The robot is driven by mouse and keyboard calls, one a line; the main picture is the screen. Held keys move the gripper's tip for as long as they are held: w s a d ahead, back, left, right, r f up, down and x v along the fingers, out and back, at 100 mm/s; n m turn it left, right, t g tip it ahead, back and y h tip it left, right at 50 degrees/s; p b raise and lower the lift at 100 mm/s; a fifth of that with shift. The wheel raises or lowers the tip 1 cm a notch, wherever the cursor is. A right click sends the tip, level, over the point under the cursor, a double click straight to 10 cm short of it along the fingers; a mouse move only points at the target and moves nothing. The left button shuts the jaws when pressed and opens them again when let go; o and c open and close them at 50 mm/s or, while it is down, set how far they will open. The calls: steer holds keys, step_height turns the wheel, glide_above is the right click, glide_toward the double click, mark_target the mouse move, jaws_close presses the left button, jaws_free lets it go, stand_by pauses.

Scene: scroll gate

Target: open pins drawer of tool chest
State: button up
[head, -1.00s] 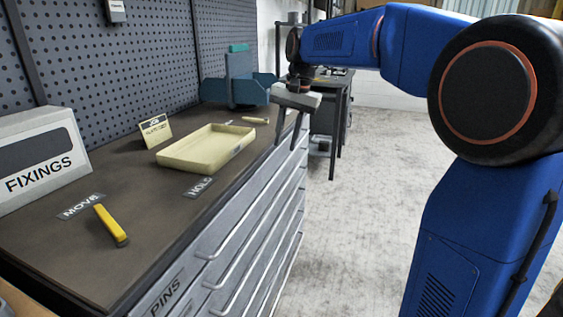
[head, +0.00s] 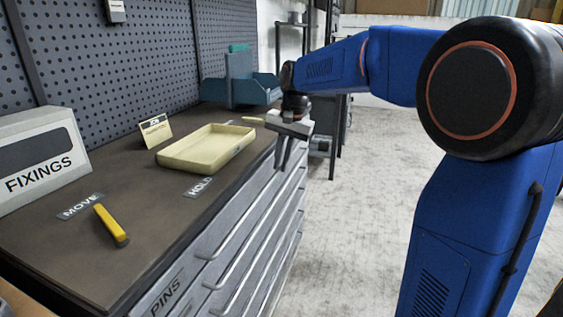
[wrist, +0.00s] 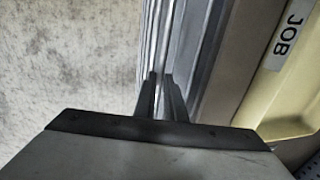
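The grey tool chest (head: 150,212) runs along the left under a dark worktop. Its PINS label (head: 166,294) is on the front near the bottom edge of the head view. Several long bar handles (head: 240,222) run along the drawer fronts. My gripper (head: 283,166) points down at the far part of the chest front, close to the upper drawers. In the wrist view its fingers (wrist: 161,76) stand slightly apart with a narrow gap, over the drawer-front edge and a pale rail. I see nothing held; I cannot tell whether they touch a handle.
A cream tray (head: 207,150), a yellow-handled tool (head: 111,225) and a FIXINGS box (head: 42,160) are on the worktop. A teal holder (head: 240,85) stands at the back. The concrete floor (head: 355,200) right of the chest is clear.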

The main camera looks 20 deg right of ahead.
steer(key=shift+s+d, duration=0.1)
steer(key=shift+d, duration=0.05)
jaws_close()
steer(key=s+d, duration=0.8)
steer(key=d, duration=0.3)
steer(key=s+d, duration=0.9)
steer(key=d, duration=0.3)
steer(key=shift+d, duration=0.15)
steer(key=o, duration=0.6)
jaws_free()
steer(key=shift+r, duration=0.1)
steer(key=d+r, duration=0.1)
steer(key=r, duration=0.4)
steer(key=s+r, duration=0.1)
steer(key=r, duration=0.5)
steer(key=s+d+r, duration=0.1)
steer(key=r, duration=0.5)
steer(key=shift+d, duration=0.35)
